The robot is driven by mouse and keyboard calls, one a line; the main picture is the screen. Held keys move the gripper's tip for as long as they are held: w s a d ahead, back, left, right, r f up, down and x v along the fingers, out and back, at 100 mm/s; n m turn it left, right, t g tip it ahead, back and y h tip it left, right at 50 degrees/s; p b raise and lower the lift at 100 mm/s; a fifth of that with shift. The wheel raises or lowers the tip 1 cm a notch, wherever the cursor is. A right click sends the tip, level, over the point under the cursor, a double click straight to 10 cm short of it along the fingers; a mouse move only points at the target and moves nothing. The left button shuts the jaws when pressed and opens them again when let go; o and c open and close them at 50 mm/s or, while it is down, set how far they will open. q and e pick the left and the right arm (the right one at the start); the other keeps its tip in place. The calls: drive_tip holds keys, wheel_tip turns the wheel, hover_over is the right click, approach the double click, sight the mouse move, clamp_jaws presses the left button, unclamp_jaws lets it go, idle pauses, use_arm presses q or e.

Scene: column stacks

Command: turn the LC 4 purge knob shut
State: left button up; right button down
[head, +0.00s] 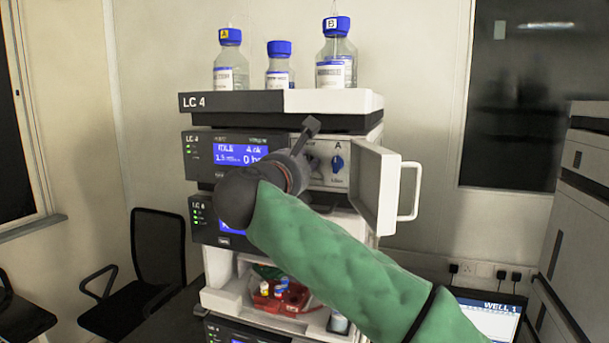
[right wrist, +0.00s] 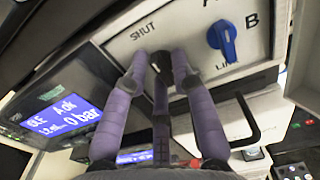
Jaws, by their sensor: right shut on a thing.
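The LC 4 unit (head: 235,150) has a lit blue screen reading IDLE and 0 bar. Its valve panel, right of the screen, is exposed. My right gripper (head: 306,158) reaches this panel from the front and hides part of it. In the right wrist view, my right gripper (right wrist: 160,60) has its purple fingers on either side of the dark purge knob (right wrist: 160,68) and is shut on it. The word SHUT is printed up and left of the knob. The knob's exact pointing is hard to tell between the fingers. My left gripper is not in view.
A blue selector knob (head: 337,163) sits right of the purge knob. The white panel door (head: 376,188) stands open to the right, its handle sticking out. Blue-capped bottles (head: 334,65) stand on top.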

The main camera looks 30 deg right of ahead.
drive_tip(key=shift+w+a+m, duration=0.1)
drive_tip(key=shift+a+m, duration=0.05)
drive_tip(key=shift+m, duration=0.15)
drive_tip(key=shift+r, duration=0.1)
drive_tip(key=c, duration=1.2)
unclamp_jaws()
drive_tip(key=shift+w, duration=0.1)
drive_tip(key=v, duration=1.2)
